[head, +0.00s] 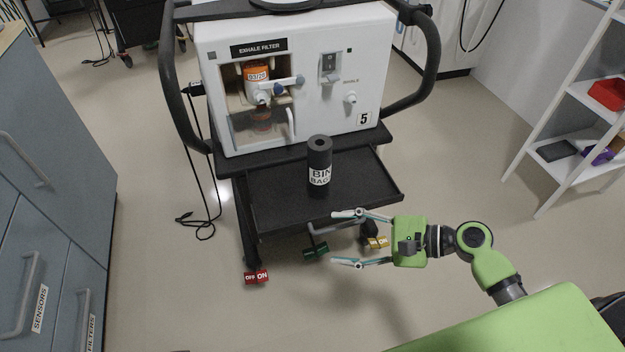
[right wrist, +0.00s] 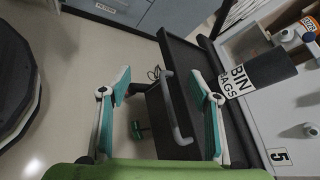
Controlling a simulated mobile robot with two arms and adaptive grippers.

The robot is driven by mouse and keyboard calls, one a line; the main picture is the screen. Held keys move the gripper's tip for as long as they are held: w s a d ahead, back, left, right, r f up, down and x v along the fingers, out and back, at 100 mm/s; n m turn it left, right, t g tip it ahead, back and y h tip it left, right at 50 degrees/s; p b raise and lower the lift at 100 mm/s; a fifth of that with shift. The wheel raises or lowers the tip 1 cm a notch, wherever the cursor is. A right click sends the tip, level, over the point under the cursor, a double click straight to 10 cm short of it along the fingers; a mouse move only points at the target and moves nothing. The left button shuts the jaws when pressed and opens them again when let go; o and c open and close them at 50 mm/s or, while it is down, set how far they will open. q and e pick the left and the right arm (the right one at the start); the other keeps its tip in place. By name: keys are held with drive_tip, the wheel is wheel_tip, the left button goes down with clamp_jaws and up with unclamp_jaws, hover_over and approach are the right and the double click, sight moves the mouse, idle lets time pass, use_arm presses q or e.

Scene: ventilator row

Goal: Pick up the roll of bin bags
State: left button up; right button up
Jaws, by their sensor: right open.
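The roll of bin bags (head: 319,166) is a black upright cylinder with a white label. It stands on the black tray (head: 275,216) at the front of the ventilator cart. It also shows in the right wrist view (right wrist: 262,72), beyond the fingers and to the right. My right gripper (head: 347,239) is open and empty, in front of the tray and to the lower right of the roll, not touching it. In the right wrist view its two fingers (right wrist: 160,105) are spread wide, with the tray handle seen between them. My left gripper is not in view.
The white ventilator (head: 300,105) with an exhale filter stands behind the tray. The cart has a grey handle (head: 320,232) and coloured pedals, one red (head: 256,278). Grey drawers (head: 50,200) stand at left, a white shelf (head: 560,120) at right. The floor between is mostly clear.

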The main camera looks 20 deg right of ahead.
sight(331, 152)
drive_tip(key=w+d+r+m+t+y, duration=0.1)
drive_tip(key=w+d+r+m+t, duration=0.4)
drive_tip(key=w+d+r+m, duration=0.35)
drive_tip(key=shift+m, duration=0.55)
drive_tip(key=x, duration=0.4)
drive_tip(key=r+x, duration=0.1)
drive_tip(key=x, duration=0.3)
drive_tip(key=r+x, duration=0.1)
drive_tip(key=x, duration=0.3)
drive_tip(key=shift+w+a+b, duration=0.2)
drive_tip(key=shift+a+b, duration=0.05)
drive_tip(key=shift+b, duration=0.05)
drive_tip(key=c, duration=1.6)
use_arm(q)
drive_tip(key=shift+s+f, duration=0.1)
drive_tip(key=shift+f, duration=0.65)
use_arm(e)
clamp_jaws()
drive_tip(key=shift+r, duration=0.1)
